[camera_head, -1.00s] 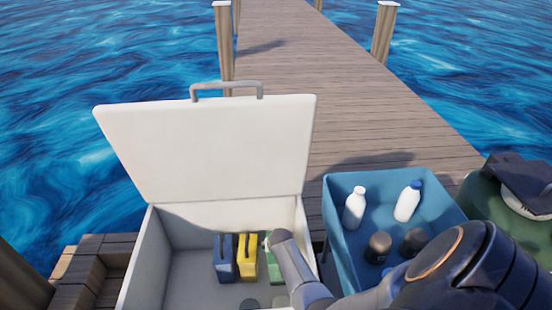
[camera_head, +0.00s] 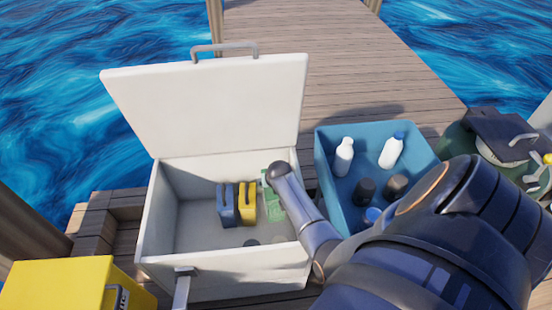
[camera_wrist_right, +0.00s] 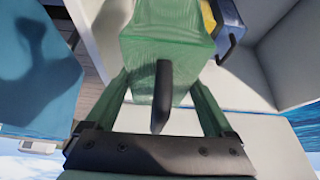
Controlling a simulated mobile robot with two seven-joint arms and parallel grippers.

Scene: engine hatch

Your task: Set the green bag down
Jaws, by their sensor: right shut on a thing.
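The green bag (camera_head: 272,208) is inside the white hatch box (camera_head: 290,254), just right of a yellow container (camera_head: 246,203). My right arm comes in from the right and partly covers the bag in the head view. In the right wrist view the green bag (camera_wrist_right: 165,55) fills the top centre, and my right gripper (camera_wrist_right: 162,98) is shut on it. The bag looks upright and near the box floor; I cannot tell whether it touches it. My left gripper is not in view.
A blue container (camera_head: 225,206) stands left of the yellow one. The box lid (camera_head: 205,105) is open at the back. A blue crate (camera_head: 330,185) with several bottles stands right. A yellow case (camera_head: 55,287) is front left. The box's left floor (camera_head: 195,225) is clear.

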